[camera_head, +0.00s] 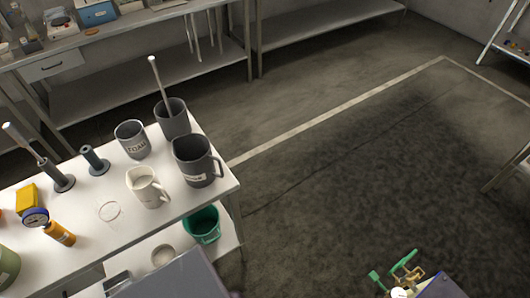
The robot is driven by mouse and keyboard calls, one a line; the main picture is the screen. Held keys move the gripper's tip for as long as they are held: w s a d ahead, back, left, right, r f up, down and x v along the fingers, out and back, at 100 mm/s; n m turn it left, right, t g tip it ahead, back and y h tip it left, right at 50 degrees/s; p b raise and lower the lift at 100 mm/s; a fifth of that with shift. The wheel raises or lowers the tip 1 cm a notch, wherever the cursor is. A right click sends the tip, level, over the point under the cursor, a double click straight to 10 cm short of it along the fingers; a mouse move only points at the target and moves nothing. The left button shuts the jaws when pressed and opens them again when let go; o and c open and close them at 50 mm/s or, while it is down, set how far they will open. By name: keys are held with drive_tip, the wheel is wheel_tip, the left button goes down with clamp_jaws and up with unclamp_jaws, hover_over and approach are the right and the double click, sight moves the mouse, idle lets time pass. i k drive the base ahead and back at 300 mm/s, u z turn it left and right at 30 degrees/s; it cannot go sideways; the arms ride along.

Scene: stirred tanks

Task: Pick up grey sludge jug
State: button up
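A dark grey jug (196,162) with a handle on its right and a pale label stands upright near the right end of the white bench (84,232). I take it as the sludge jug, but its label is too small to read. What looks like my gripper (389,272), with green fingertips and tan links, is at the lower right, over the dark floor. It is well apart from the jug and the bench. Its fingertips are spread, with nothing seen between them.
Close around the jug stand a white jug (148,188), a grey labelled cup (131,139) and a dark beaker (172,120) with a tall rod. A green bucket (203,224) is on the lower shelf. The floor right of the bench is clear.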

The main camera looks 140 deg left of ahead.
sight(192, 152)
drive_tip(key=u, duration=0.5)
drive_tip(key=k, duration=0.15)
drive_tip(key=u, duration=3.4)
drive_tip(key=k, duration=0.2)
drive_tip(key=u, duration=1.3)
